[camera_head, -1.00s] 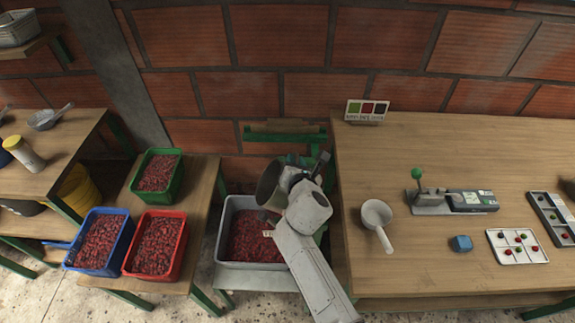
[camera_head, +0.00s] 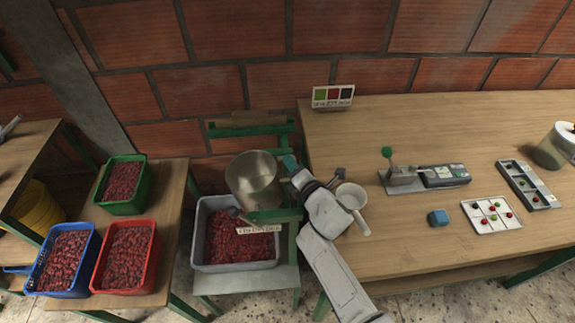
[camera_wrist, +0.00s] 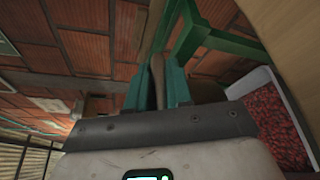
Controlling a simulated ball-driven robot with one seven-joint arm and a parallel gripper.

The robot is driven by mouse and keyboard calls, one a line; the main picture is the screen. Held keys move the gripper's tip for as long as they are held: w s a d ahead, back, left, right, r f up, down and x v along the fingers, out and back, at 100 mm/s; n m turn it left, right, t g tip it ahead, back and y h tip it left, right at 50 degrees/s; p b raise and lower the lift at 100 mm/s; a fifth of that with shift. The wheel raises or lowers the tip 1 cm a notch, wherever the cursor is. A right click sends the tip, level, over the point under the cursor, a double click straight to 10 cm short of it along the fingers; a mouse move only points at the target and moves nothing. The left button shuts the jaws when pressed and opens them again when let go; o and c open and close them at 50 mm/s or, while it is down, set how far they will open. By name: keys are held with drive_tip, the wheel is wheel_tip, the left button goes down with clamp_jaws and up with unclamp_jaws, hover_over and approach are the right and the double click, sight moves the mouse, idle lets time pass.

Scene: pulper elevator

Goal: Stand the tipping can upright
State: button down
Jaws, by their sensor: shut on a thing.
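The tipping can (camera_head: 254,188) is a metal vessel hung at the green frame (camera_head: 247,130), above a grey crate (camera_head: 206,262) of red cherries. Its mouth faces mostly up and its inside shows; I cannot tell if it is fully upright. My gripper (camera_head: 289,164) is at the can's right side. In the wrist view my gripper (camera_wrist: 158,84) has its teal fingers shut on a narrow brownish bar (camera_wrist: 157,64), which seems to be the can's handle. The join between bar and can is hidden. The can is not clear in the wrist view.
Blue (camera_head: 33,279), red (camera_head: 154,257) and green (camera_head: 142,176) crates of cherries stand on the left bench. The right table (camera_head: 420,125) holds a white scoop (camera_head: 352,196), a blue block (camera_head: 438,217), sorting trays and a metal pot (camera_head: 551,151). A small sign (camera_head: 333,96) stands at its back.

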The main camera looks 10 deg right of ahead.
drive_tip(key=shift+s+d+f+b, duration=0.1)
drive_tip(key=shift+d+f+b, duration=0.15)
drive_tip(key=shift+f, duration=0.3)
drive_tip(key=shift+d+f+b, duration=0.15)
drive_tip(key=shift+d+f, duration=0.15)
drive_tip(key=shift+f, duration=0.25)
drive_tip(key=c, duration=1.1)
unclamp_jaws()
drive_tip(key=shift+c, duration=0.2)
drive_tip(key=shift+w+a+r, duration=0.1)
drive_tip(key=shift+w+a, duration=0.05)
drive_tip(key=shift+w, duration=0.05)
drive_tip(key=shift+a, duration=0.1)
